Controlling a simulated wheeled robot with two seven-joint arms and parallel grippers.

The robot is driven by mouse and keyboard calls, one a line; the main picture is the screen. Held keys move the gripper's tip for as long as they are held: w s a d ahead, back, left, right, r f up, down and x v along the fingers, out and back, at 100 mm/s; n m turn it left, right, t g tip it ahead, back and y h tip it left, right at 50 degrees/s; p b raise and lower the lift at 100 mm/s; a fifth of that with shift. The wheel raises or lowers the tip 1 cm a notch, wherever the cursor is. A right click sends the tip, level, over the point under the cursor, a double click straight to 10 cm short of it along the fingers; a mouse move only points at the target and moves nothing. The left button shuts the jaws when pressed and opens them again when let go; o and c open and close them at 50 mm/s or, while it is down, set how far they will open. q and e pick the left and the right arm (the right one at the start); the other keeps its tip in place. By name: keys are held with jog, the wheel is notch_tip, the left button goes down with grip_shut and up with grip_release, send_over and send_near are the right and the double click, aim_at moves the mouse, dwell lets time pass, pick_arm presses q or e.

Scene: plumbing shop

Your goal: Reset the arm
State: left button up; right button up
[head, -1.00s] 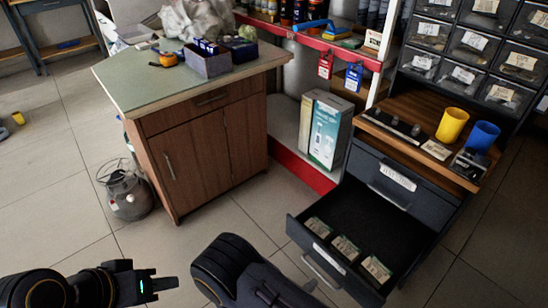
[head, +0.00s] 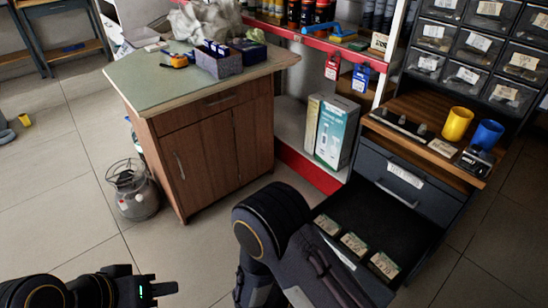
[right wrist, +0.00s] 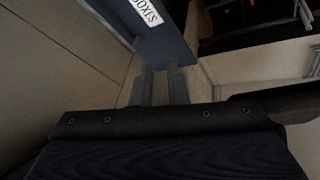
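My right arm's dark links (head: 275,215) rise in the lower middle of the head view, in front of the open drawer. The right gripper is hidden there. In the right wrist view my right gripper (right wrist: 160,82) shows two grey fingers apart with nothing between them. A dark drawer front (right wrist: 160,35) with a white label lies just beyond the fingertips; I cannot tell whether they touch. My left gripper (head: 165,289) is at the lower left of the head view over bare floor, seen side-on, so its opening is unclear. No held thing shows in it.
The open drawer (head: 345,208) holds three small labelled boxes (head: 354,243). Above it, a wooden top (head: 400,128) bears a yellow cup (head: 457,124) and a blue cup (head: 486,135). A wooden cabinet (head: 210,150) and a grey canister (head: 135,190) stand left.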

jog(key=s+d+r+n+y, duration=0.3)
jog(key=s+r+n+y, duration=0.15)
jog(key=r+n, duration=0.5)
jog(key=s+d+r+n+t+y, duration=0.1)
jog(key=s+d+r+n+y, duration=0.2)
jog(key=r+n+y, duration=0.7)
jog(key=s+d+r+n+y, duration=0.25)
jog(key=s+r+n, duration=0.2)
jog(key=n, duration=1.05)
notch_tip(320, 180, up, 30)
jog(key=p, duration=2.9)
jog(key=shift+r+h+p, duration=0.25)
jog(key=shift+h+p, duration=0.15)
